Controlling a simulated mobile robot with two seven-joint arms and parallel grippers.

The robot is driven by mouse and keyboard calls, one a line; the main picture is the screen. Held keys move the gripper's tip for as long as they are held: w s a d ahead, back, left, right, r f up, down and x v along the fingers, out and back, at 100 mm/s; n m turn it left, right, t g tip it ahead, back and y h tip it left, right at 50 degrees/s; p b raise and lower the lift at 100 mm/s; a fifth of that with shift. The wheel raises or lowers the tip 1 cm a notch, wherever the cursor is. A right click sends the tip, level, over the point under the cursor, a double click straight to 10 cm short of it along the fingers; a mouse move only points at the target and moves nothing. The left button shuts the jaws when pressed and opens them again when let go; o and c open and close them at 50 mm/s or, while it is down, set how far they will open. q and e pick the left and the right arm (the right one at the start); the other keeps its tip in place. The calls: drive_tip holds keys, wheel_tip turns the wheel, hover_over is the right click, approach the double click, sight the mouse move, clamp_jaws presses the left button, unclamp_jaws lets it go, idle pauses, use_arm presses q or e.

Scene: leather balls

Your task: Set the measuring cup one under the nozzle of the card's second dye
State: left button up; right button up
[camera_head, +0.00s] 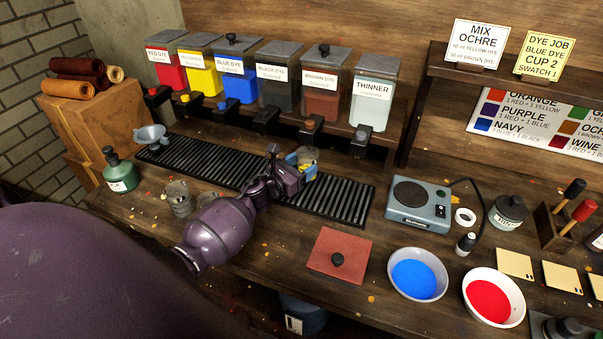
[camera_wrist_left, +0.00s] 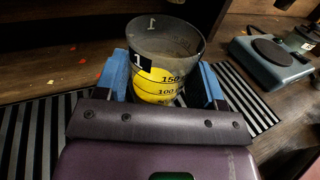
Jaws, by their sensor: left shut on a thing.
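My left gripper (camera_head: 302,165) reaches over the black slatted grate (camera_head: 345,203). It is shut on measuring cup one (camera_wrist_left: 165,55), a clear grey cup marked "1". The cup's lower part is yellow, with volume marks; it also shows small in the head view (camera_head: 309,156). The cup is upright, in front of the brown dye dispenser (camera_head: 320,97) and near its nozzle (camera_head: 311,123); I cannot tell whether it touches the grate. The white card (camera_head: 478,44) reads Mix Ochre, with yellow dye first and brown dye second. My right gripper is out of view.
Red, yellow (camera_head: 201,77), blue, black and thinner (camera_head: 374,97) dispensers share the shelf. Clear cups (camera_head: 178,198) stand beside my left arm.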

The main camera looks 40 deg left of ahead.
use_arm(q)
drive_tip(key=shift+f, duration=0.75)
drive_tip(key=shift+f+b, duration=0.15)
drive_tip(key=shift+b, duration=0.2)
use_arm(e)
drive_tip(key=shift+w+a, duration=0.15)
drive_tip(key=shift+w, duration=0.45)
